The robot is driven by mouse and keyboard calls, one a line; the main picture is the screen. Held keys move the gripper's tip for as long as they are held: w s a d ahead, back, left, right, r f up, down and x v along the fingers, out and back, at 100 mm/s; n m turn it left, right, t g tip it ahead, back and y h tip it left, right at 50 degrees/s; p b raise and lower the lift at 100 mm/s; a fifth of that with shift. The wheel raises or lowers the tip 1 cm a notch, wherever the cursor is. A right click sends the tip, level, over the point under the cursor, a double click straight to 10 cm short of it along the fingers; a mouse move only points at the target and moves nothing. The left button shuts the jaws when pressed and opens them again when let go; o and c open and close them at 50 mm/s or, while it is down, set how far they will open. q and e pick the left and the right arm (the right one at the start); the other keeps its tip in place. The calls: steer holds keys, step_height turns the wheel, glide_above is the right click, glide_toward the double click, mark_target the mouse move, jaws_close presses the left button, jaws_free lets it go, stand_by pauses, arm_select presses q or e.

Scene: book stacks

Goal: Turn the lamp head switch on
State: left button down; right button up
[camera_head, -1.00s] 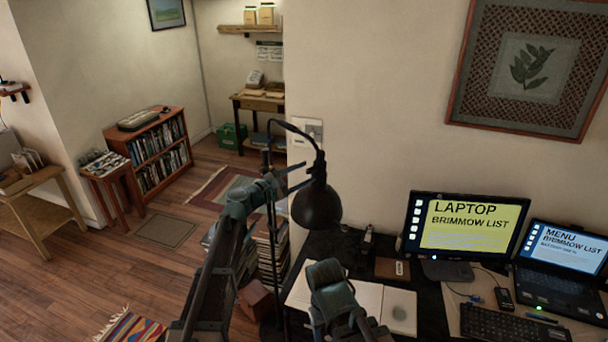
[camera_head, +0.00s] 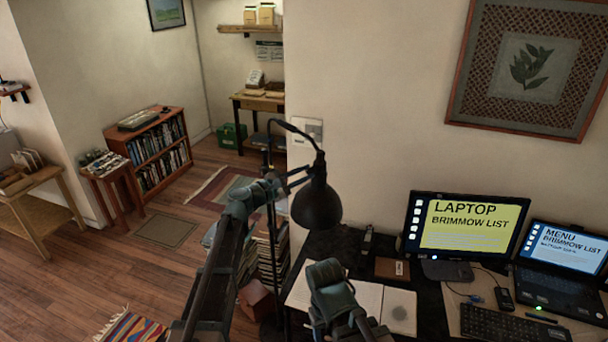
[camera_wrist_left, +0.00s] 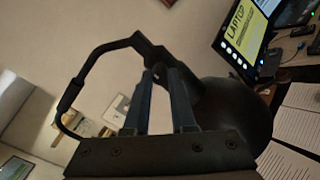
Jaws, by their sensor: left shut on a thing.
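The black desk lamp has a curved neck and a dome-shaped head (camera_head: 316,207) hanging over the left end of the desk. The head also shows in the left wrist view (camera_wrist_left: 238,112). No glow shows from it. My left gripper (camera_head: 303,178) is at the upper left of the head, by the joint with the neck. In the left wrist view its two blue fingers (camera_wrist_left: 163,76) converge on a small dark part at the top of the head and are shut on it. The switch itself cannot be made out clearly.
The dark desk (camera_head: 434,310) holds a monitor (camera_head: 465,228), a laptop (camera_head: 565,258), a keyboard (camera_head: 510,322) and an open book (camera_head: 362,299). Stacked books (camera_head: 268,252) stand on the floor left of the desk. The wall is close behind the lamp.

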arm_select(q)
steer(key=shift+m, duration=0.3)
steer(key=m, duration=0.8)
steer(key=shift+m, duration=0.3)
steer(key=m, duration=0.4)
steer(key=shift+r, duration=0.1)
steer(key=m, duration=0.4)
steer(key=shift+m+h, duration=0.3)
steer(key=shift+m, duration=0.1)
steer(key=shift+w+m, duration=0.1)
steer(key=shift+m, duration=0.2)
steer(key=c, duration=0.7)
jaws_free()
steer(key=shift+c, duration=0.2)
